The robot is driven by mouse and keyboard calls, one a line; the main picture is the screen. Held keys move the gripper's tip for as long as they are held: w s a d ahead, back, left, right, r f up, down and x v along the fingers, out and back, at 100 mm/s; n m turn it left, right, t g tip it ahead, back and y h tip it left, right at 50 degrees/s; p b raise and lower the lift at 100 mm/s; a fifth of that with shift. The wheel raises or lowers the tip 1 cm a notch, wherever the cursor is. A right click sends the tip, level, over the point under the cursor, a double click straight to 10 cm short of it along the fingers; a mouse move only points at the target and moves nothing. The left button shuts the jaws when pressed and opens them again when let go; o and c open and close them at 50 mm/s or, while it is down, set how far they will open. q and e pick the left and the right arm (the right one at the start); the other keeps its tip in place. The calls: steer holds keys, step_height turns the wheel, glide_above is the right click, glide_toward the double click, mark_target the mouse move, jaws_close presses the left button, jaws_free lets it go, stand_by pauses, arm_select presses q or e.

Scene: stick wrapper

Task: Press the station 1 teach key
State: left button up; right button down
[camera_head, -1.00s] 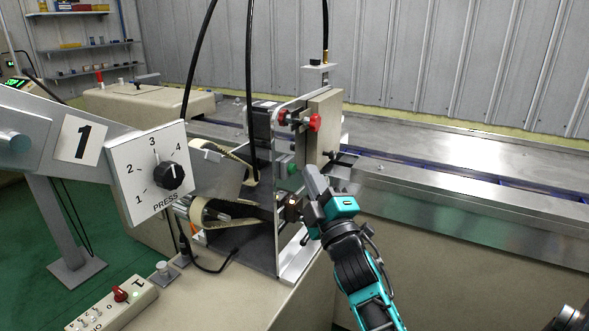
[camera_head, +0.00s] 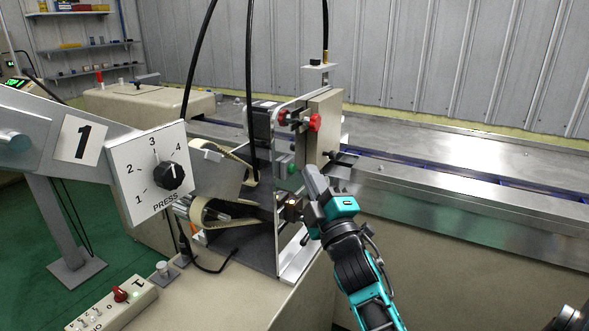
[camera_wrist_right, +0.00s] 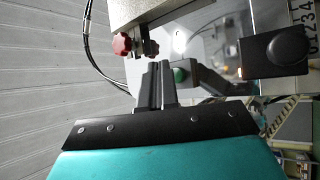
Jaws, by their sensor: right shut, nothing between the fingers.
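My right gripper (camera_head: 311,172) is shut and empty, its fingers pointing up beside the station frame. In the right wrist view its fingertips (camera_wrist_right: 158,67) are just left of a round green button (camera_wrist_right: 181,75) on a grey block. That button also shows in the head view (camera_head: 291,169), left of the fingertips. Contact cannot be told. A small dark box with an amber face (camera_head: 293,209) sits below it; a black box with a round knob (camera_wrist_right: 278,58) shows in the right wrist view. No teach label is readable. My left gripper is not in view.
A white PRESS dial (camera_head: 170,176) and a "1" plate (camera_head: 81,140) are at the left. Red knobs (camera_head: 314,122) are above my fingers. A control box with a red switch (camera_head: 119,295) is at lower left. The steel conveyor (camera_head: 450,165) extends right.

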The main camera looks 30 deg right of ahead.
steer(key=shift+w, duration=0.1)
steer(key=shift+w+a, duration=0.2)
steer(key=shift+w, duration=0.1)
steer(key=shift+w+a, duration=0.25)
steer(key=shift+w, duration=0.15)
stand_by(0.9)
steer(key=shift+s+d, duration=0.45)
steer(key=shift+s, duration=0.35)
steer(key=s, duration=0.1)
steer(key=s+d+p, duration=0.1)
steer(key=s, duration=0.1)
steer(key=s+d, duration=0.1)
steer(key=shift+s+d, duration=0.15)
steer(key=shift+s, duration=0.05)
stand_by(0.3)
